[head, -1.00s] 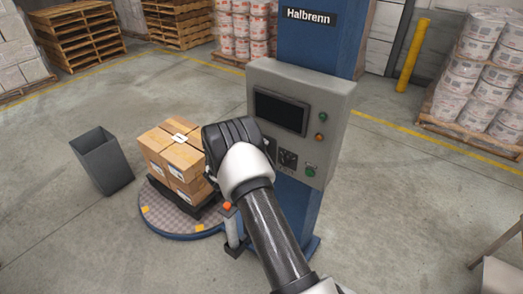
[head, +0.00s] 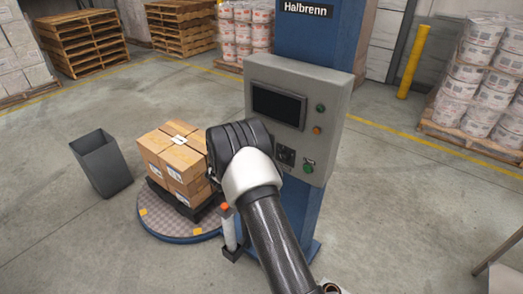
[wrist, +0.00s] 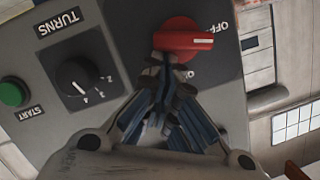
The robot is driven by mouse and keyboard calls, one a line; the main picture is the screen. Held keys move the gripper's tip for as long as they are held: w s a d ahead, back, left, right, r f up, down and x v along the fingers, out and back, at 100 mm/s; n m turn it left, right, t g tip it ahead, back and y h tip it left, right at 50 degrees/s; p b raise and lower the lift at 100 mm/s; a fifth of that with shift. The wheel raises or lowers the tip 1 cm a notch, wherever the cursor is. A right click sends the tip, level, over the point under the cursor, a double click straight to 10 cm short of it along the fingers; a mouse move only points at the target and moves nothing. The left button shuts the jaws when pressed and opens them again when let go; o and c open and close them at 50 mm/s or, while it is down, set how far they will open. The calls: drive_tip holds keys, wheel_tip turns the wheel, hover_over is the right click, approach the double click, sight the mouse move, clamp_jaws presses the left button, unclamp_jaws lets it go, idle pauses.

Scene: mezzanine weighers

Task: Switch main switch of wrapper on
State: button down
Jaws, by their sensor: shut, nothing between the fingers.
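The red main switch (wrist: 187,38) is a rotary knob on the wrapper's grey control box (head: 335,97). Its white mark points right in the wrist view, toward the OFF label (wrist: 220,27), which appears upside down. My gripper (wrist: 171,62) is shut and empty, its fingertips at the lower left edge of the red knob. I cannot tell whether they touch it. The fingers cover the panel just below the knob. In the head view my arm hides the red switch and the gripper's fingers.
The TURNS dial (wrist: 77,78) and green START button (wrist: 12,92) sit left of the switch in the wrist view. A turntable (head: 165,227) with stacked cartons (head: 170,158) stands left of the blue column (head: 318,38). A grey bin (head: 102,163) stands farther left.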

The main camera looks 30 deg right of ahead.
drive_tip(key=shift+s+f+m+b, duration=0.2)
drive_tip(key=shift+f+m+b, duration=0.25)
drive_tip(key=shift+b, duration=0.75)
drive_tip(key=shift+s+d+f+m+t+b, duration=0.15)
drive_tip(key=shift+f+m+t+b, duration=0.15)
drive_tip(key=shift+m+b, duration=0.75)
drive_tip(key=shift+s+f+m+t+b, duration=0.15)
drive_tip(key=shift+m+t+b, duration=0.25)
drive_tip(key=shift+b, duration=1.2)
drive_tip(key=shift+f+b, duration=0.3)
drive_tip(key=shift+b, duration=0.4)
drive_tip(key=shift+d+r, duration=0.1)
